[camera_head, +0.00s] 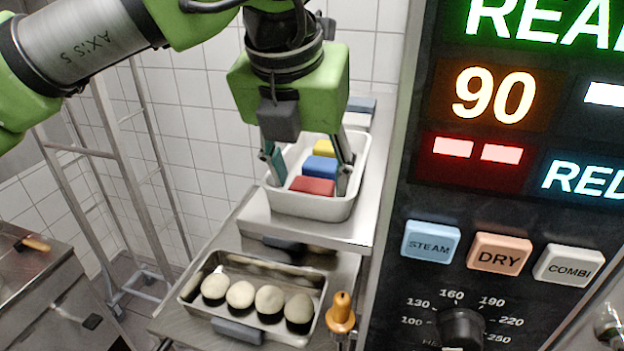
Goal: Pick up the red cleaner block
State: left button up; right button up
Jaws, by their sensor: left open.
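The red cleaner block (312,186) lies at the near end of a white bin (338,208) on a metal shelf. A blue block (320,166) lies just behind it, and a yellow block (324,147) lies farther back in the same bin. My left gripper (308,185) is open and points down over the bin. One finger shows on the left side of the red block and the other on its right. I cannot tell whether the fingers touch it. My right gripper is not in view.
A control panel with STEAM, DRY (499,254) and COMBI buttons stands close on the right. A metal tray (190,290) with several dough balls is on the lower shelf, beside an orange handle (340,314). A metal rack (110,130) stands at the left.

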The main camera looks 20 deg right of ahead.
pick_arm(q)
jog(key=shift+x, duration=0.95)
jog(key=shift+r, duration=0.1)
jog(key=c, duration=0.9)
